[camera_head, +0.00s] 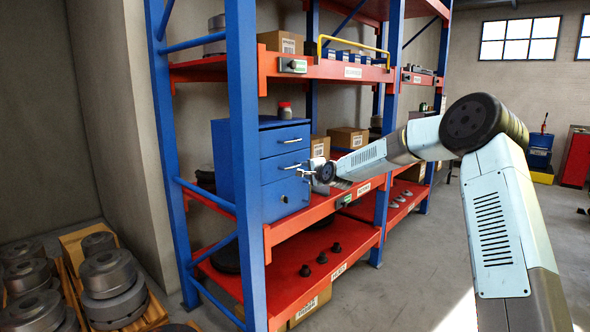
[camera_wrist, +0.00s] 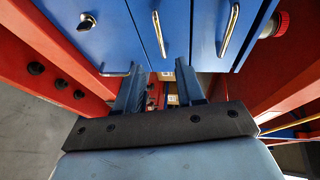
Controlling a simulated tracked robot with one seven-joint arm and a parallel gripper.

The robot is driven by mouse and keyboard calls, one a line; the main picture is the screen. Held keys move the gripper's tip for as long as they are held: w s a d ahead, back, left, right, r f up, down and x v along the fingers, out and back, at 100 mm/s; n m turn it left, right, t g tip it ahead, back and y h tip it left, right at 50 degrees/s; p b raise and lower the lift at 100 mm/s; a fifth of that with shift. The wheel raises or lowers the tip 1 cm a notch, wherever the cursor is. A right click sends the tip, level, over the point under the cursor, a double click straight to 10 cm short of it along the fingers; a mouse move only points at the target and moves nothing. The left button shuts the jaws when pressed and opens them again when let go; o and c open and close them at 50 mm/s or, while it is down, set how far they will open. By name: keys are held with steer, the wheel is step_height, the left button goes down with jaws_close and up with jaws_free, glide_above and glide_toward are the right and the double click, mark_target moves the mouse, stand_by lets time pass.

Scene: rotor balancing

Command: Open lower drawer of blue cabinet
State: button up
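The blue cabinet (camera_head: 224,160) stands on the middle shelf of the rack. My gripper (camera_head: 304,173) is just in front of the cabinet, around the lower drawer's bottom edge. In the wrist view my gripper (camera_wrist: 162,82) has its fingers apart, with no object seen between them. The lower panel's short handle (camera_wrist: 115,73) shows beside the left finger; whether they touch is unclear.
The upper drawer's handle (camera_wrist: 229,30) is to the right in the wrist view. A jar (camera_head: 285,110) stands on the cabinet. Cardboard boxes (camera_head: 348,138) sit to its right on the shelf. A blue rack post (camera_head: 245,150) rises at the near side.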

mark_target(294, 167)
steer(key=x, duration=1.2)
steer(key=shift+w+a+f, duration=0.15)
steer(key=shift+w, duration=0.05)
jaws_close()
steer(key=shift+f, duration=0.1)
